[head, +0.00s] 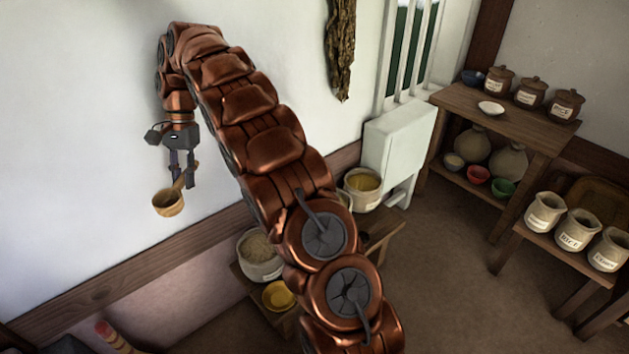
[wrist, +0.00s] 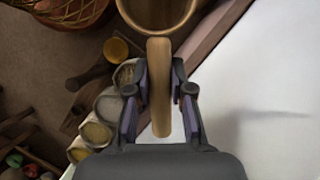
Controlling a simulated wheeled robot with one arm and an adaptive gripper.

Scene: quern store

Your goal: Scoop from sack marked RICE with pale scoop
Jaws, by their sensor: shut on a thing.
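My gripper (head: 181,178) is raised at the left in front of the white wall, shut on the handle of a pale wooden scoop (head: 167,204). The scoop's bowl hangs below the fingers. In the wrist view the scoop handle (wrist: 159,95) stands between the two fingers, with the bowl at the top edge. Open sacks stand on a low bench to the right of and below the gripper: one with pale grain (head: 262,262) and one with yellow contents (head: 363,190). My arm hides part of this row, and no RICE marking is readable on these sacks.
A yellow bowl (head: 278,295) sits by the grain sack. Labelled pale vessels stand on a right-hand bench; the middle one (head: 576,232) seems to read RICE. Lidded brown jars (head: 530,93) stand on a shelf table (head: 458,101). A wicker basket (wrist: 66,14) shows in the wrist view.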

